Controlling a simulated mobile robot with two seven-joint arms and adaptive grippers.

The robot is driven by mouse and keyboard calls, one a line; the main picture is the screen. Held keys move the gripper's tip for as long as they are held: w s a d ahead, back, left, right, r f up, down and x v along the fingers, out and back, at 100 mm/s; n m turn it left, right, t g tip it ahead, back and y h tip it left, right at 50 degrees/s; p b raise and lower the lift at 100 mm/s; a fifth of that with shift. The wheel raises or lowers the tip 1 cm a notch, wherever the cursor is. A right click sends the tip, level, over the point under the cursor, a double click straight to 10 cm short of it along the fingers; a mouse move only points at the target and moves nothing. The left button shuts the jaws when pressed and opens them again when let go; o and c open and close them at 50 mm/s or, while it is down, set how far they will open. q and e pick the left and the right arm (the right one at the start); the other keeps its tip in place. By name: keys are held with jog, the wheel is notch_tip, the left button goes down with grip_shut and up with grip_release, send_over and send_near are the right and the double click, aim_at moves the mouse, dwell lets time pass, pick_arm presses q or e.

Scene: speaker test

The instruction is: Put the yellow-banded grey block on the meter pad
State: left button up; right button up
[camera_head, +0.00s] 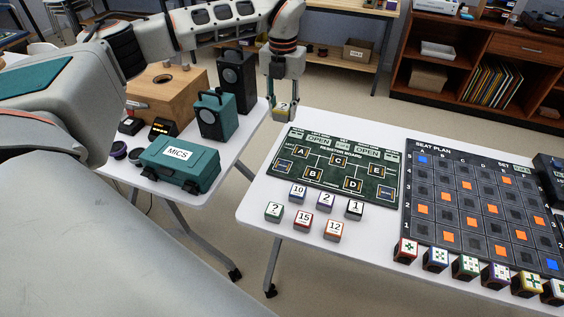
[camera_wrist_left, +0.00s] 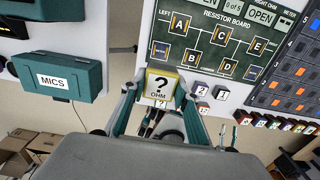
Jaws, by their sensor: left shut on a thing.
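The yellow-banded grey block (camera_head: 284,108) is between the fingers of my left gripper (camera_head: 285,113), which is shut on it. In the left wrist view the block (camera_wrist_left: 161,86) shows a white face marked "? OHM" with a yellow edge. In the head view the gripper and block are in the air near the far left corner of the resistor board (camera_head: 338,186). The board has a small blue-lettered pad (camera_head: 284,166) at lower left and another (camera_head: 385,194) at lower right. Their lettering is too small to read surely.
Several numbered blocks stand before the board, with a green-banded "?" block (camera_head: 274,212) at left. The seat plan board (camera_head: 480,205) lies to the right. A teal MICS case (camera_head: 180,163) and speakers (camera_head: 216,115) stand on the left table; a gap separates the tables.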

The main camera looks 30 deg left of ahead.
aim_at(283, 166)
pick_arm(q)
notch_tip(283, 166, down, 19)
jog(key=shift+f+b, duration=0.1)
jog(key=shift+b, duration=0.2)
jog(key=shift+f, duration=0.1)
jog(key=o, duration=1.1)
notch_tip(283, 166, up, 12)
jog(key=shift+r, duration=0.1)
jog(key=shift+s, duration=0.1)
dwell(0.5)
